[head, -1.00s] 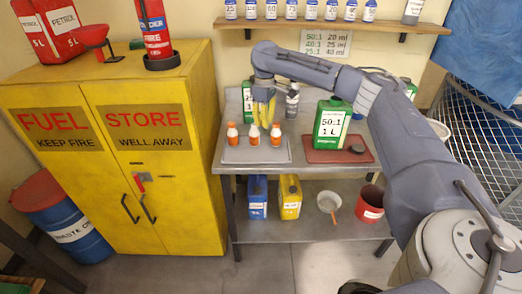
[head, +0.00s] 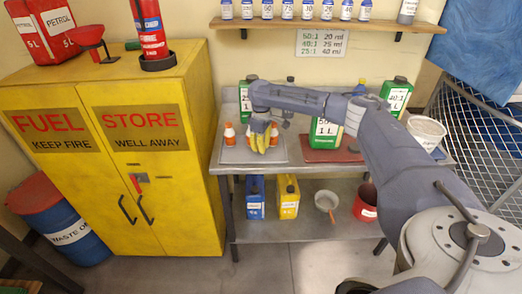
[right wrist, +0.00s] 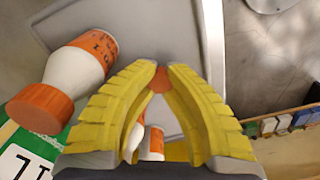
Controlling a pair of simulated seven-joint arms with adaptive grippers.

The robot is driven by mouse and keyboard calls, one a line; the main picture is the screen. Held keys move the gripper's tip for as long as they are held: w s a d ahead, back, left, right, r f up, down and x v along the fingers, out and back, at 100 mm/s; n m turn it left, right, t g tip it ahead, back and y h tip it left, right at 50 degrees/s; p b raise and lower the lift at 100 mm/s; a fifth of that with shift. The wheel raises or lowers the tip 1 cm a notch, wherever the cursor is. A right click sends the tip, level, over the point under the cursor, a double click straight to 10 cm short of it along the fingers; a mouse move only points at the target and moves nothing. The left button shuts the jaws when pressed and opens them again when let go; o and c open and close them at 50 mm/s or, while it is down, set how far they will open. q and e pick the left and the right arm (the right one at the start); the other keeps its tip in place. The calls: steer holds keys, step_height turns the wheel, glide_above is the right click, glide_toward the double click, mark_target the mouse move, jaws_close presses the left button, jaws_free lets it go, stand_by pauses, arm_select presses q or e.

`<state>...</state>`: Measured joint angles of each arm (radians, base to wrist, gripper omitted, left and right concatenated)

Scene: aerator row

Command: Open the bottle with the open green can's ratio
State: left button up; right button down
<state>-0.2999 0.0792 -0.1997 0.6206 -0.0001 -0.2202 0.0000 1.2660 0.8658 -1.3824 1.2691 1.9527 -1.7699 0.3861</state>
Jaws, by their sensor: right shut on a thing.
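Small white bottles with orange caps and labels stand on a grey mat (head: 289,152) on the bench: a left bottle (head: 230,134) and a right bottle (head: 274,135) show. My right gripper (head: 261,151), with yellow fingers, points down at the middle of the row and hides what it holds. In the right wrist view its fingertips (right wrist: 163,76) are closed on an orange part (right wrist: 160,82), seemingly a bottle's. A green can (head: 326,130) marked 50:1 stands on a red tray (head: 318,156). My left gripper is out of view.
A dark round disc (head: 353,148) lies on the red tray. Other green cans stand at the back left (head: 245,100) and back right, marked 40:1 (head: 397,97). A ratio chart (head: 321,43) hangs on the wall. A white tub (head: 426,131) stands at the bench's right end.

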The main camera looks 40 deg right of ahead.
steer(key=shift+f, duration=0.75)
steer(key=shift+f, duration=0.1)
steer(key=c, duration=1.5)
jaws_free()
